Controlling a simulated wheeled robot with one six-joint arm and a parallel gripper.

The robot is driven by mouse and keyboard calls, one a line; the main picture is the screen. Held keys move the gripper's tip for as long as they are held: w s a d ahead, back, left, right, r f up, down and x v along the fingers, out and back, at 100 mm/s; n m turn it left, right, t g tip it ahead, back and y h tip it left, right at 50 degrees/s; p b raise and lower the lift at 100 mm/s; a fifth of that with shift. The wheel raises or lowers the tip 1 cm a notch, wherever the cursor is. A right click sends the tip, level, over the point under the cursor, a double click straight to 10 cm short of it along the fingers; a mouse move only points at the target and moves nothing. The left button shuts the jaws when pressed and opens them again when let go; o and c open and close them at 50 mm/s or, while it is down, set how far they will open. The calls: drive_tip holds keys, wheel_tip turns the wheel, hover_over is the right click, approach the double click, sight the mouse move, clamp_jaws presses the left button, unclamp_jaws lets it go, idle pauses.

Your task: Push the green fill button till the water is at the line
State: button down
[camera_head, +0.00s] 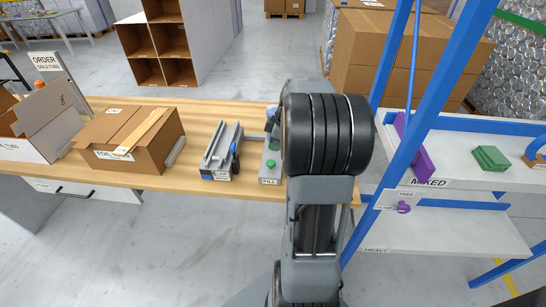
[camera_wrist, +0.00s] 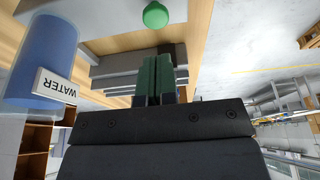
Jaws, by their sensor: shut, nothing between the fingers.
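The green fill button (camera_head: 271,163) sits on a grey base with a FILL label (camera_head: 269,181) on the wooden table. In the wrist view, the button (camera_wrist: 155,15) shows as a green knob at the top edge. My gripper (camera_wrist: 154,62) is shut and empty, its green-padded fingers together. Its tips point towards the button, with a gap between them in the picture. A blue cylinder (camera_wrist: 42,50) labelled WATER stands at the left of the wrist view. My arm hides the gripper and part of the fill station in the head view. I cannot make out a fill line or water level.
A grey fixture (camera_head: 222,150) stands left of the fill station. A cardboard box (camera_head: 130,140) and a white open carton (camera_head: 45,125) stand further left on the table. A blue-framed rack (camera_head: 385,150) rises close on the right.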

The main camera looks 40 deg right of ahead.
sight(272, 163)
drive_tip(key=shift+s+d+x, duration=0.1)
drive_tip(key=shift+d+x, duration=0.05)
drive_tip(key=shift+x, duration=0.8)
drive_tip(key=shift+s+d+x, duration=0.1)
drive_tip(key=shift+x, duration=0.85)
drive_tip(key=shift+s+d+x, duration=0.1)
drive_tip(key=shift+d+x, duration=0.05)
drive_tip(key=shift+x, duration=0.85)
drive_tip(key=shift+f, duration=0.15)
wheel_tip(272, 163, down, 2)
drive_tip(key=b, duration=0.2)
drive_tip(key=shift+b, duration=0.3)
wheel_tip(272, 163, up, 5)
drive_tip(key=p, duration=0.3)
drive_tip(key=shift+s, duration=0.1)
drive_tip(key=v, duration=0.9)
drive_tip(key=shift+s, duration=0.1)
